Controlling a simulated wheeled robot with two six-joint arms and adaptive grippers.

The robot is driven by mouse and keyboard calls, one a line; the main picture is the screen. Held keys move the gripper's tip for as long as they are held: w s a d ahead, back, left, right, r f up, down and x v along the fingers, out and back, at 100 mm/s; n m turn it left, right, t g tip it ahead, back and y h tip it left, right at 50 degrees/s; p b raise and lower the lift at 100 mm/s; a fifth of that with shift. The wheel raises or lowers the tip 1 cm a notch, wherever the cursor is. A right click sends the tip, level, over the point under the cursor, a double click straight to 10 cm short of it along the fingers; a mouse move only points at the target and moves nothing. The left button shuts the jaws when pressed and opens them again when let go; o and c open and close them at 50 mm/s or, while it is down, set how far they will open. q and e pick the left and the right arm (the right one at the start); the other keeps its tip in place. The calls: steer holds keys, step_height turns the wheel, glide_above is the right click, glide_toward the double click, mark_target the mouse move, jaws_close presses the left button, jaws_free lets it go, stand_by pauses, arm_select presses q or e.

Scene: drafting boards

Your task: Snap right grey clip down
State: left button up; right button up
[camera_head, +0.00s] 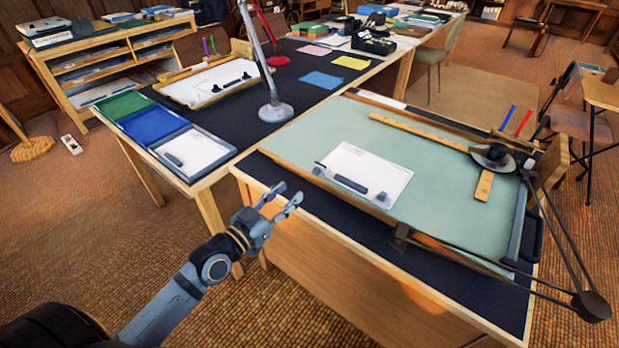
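A white sheet (365,170) lies on the green drafting board (440,200). Along its near edge are a dark grey bar (350,184), a small dark clip-like piece at the left corner (318,169) and a similar grey piece at the right corner (382,197). They are too small to tell whether either is raised or down. My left gripper (288,193) is open and empty, in front of the desk's near left edge. It is left of the sheet and apart from both pieces. My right gripper is not in view.
A drafting arm with a wooden ruler (420,132) and round head (493,157) crosses the board's far right. Its dark round weight (590,306) hangs beyond the right edge. A lamp base (276,112) stands on the desk behind. The board's middle right is clear.

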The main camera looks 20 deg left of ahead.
arm_select(q)
steer(key=b, duration=0.1)
glide_toward(316, 169)
steer(key=x, duration=0.3)
steer(key=shift+x, duration=2.15)
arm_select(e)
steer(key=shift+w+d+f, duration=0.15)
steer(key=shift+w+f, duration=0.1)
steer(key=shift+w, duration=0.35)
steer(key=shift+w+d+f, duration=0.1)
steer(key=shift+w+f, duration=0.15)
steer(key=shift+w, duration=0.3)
arm_select(q)
steer(key=shift+s, duration=0.1)
jaws_close()
